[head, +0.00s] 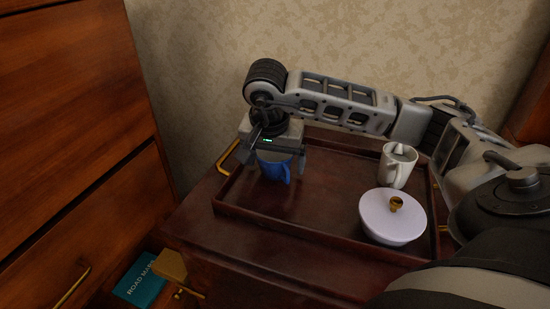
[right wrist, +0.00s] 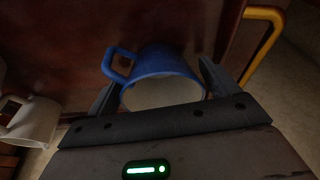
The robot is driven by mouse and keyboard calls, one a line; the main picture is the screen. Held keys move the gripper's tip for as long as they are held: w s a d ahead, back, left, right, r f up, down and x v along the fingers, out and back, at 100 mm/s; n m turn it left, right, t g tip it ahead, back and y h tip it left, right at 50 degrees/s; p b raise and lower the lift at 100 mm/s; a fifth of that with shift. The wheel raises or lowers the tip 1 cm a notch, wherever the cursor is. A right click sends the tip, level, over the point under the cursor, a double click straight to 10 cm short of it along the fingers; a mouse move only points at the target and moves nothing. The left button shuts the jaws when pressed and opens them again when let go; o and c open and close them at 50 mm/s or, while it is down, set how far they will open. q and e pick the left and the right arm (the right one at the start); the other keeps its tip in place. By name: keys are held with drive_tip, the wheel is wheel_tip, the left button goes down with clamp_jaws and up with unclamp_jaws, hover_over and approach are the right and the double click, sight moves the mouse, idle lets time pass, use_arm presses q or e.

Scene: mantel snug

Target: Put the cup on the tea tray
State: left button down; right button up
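A blue cup (head: 273,167) stands at the left end of the dark wooden tea tray (head: 290,226), apparently resting on its floor. My right gripper (head: 277,166) is above it, pointing down, with one finger on each side of the cup. In the right wrist view, the blue cup (right wrist: 163,80) sits between the spread fingers of the gripper (right wrist: 160,85), its handle to the left. The fingers look apart from its wall. My left gripper is not in view.
A white mug (head: 397,167) and a pale lidded bowl with a brass knob (head: 393,217) occupy the tray's right side. Brass handles (head: 227,158) rise at its ends. A wooden drawer front (head: 75,120) stands at left. A teal book (head: 139,281) lies low. The tray's middle is clear.

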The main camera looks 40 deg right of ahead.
sight(271, 165)
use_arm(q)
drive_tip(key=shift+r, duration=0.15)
use_arm(e)
drive_tip(key=shift+o, duration=0.4)
drive_tip(key=shift+r, duration=0.15)
drive_tip(key=shift+r, duration=0.25)
drive_tip(key=p+v, duration=0.3)
drive_tip(key=v, duration=0.8)
drive_tip(key=shift+s+r+p, duration=0.1)
drive_tip(key=shift+r+p, duration=0.15)
drive_tip(key=shift+p, duration=0.05)
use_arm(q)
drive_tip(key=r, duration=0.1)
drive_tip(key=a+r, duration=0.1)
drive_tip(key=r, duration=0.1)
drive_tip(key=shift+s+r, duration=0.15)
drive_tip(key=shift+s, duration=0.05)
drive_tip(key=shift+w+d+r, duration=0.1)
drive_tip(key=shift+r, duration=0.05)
